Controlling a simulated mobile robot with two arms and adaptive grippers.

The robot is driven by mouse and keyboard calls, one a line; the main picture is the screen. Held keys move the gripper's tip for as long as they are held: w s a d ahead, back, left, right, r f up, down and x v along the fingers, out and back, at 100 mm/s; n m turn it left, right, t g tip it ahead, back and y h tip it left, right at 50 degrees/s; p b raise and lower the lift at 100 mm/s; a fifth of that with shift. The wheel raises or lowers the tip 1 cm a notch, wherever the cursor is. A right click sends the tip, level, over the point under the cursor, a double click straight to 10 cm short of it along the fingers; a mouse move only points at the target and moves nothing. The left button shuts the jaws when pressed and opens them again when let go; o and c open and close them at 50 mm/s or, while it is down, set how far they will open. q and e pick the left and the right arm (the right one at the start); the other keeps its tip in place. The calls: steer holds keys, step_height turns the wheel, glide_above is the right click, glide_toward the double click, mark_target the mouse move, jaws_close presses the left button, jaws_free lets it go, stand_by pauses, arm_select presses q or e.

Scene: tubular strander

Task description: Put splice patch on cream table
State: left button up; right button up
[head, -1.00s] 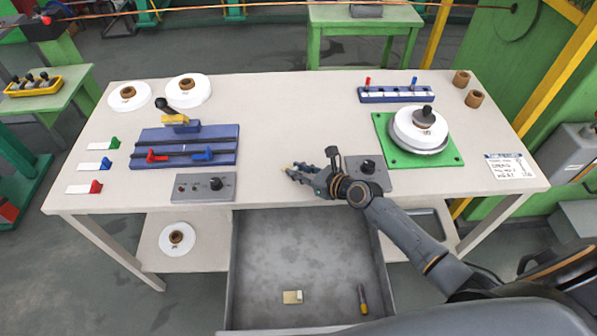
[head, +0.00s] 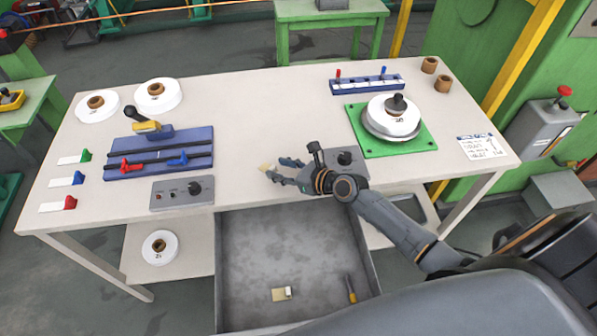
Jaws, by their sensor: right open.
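A small cream-yellow patch (head: 267,168), which looks like the splice patch, lies on the cream table (head: 262,105) near its front edge, right of the middle control box. My right gripper (head: 280,170) is open with its fingers pointing left at the patch. The fingertips are just right of the patch, and I see no firm hold on it. A similar small cream and white piece (head: 281,294) lies in the open drawer (head: 290,255) below. My left gripper is not in view.
A blue splicing fixture (head: 158,152) and a control box (head: 182,193) stand left of the patch. A green plate (head: 412,145) with a white reel stands at the right. A yellow-handled tool (head: 351,290) lies in the drawer. The table's middle is clear.

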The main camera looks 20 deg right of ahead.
steer(key=v, duration=1)
